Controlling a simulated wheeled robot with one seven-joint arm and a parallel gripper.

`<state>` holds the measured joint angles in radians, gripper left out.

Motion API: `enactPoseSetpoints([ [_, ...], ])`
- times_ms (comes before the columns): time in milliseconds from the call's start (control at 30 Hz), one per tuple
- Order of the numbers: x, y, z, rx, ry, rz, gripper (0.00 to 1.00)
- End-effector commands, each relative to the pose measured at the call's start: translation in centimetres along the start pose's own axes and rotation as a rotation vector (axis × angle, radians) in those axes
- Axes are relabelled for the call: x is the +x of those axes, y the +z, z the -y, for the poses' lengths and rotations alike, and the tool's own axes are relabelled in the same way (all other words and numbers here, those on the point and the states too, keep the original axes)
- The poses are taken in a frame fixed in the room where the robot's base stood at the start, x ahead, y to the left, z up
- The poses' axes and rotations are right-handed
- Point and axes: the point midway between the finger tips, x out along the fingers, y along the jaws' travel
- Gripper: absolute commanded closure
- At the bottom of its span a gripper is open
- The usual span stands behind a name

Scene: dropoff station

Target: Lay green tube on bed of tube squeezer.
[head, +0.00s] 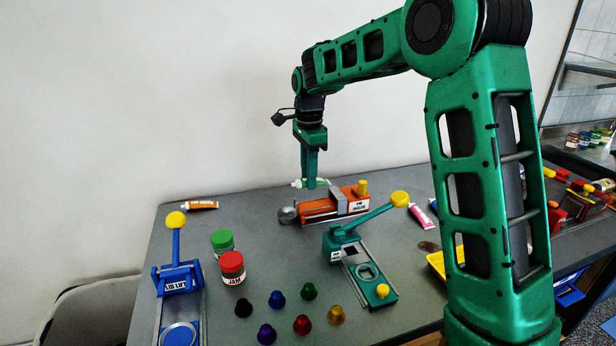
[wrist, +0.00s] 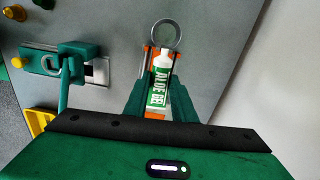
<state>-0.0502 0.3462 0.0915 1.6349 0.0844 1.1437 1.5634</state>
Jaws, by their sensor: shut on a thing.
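The green tube (head: 298,184) has a white cap end and a green label. In the wrist view the tube (wrist: 160,88) reads "ALOE GEL" and lies between my fingers, cap end pointing away from my wrist. My gripper (head: 311,184) is shut on it, pointing down; in the wrist view my gripper (wrist: 161,97) grips its sides. The orange tube squeezer (head: 338,204) is on the table just below the tube, with a grey round end at its left. In the wrist view the tube covers most of the squeezer (wrist: 149,50). I cannot tell whether the tube touches its bed.
A blue device (head: 178,278), a green-lidded jar (head: 223,243) and a red-lidded jar (head: 232,268) stand left. An orange tube (head: 202,205), a pink tube (head: 421,218) and several small caps lie around.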

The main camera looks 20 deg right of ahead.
Motion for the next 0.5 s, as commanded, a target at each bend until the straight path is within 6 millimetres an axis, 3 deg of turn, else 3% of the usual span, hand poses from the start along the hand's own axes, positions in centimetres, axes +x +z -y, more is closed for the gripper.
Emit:
enactPoseSetpoints([
  [267, 0.4, -0.2, 0.1, 0.068, 0.001, 0.0, 0.87],
  [500, 2.2, -0.2, 0.1, 0.067, 0.001, 0.0, 0.87],
])
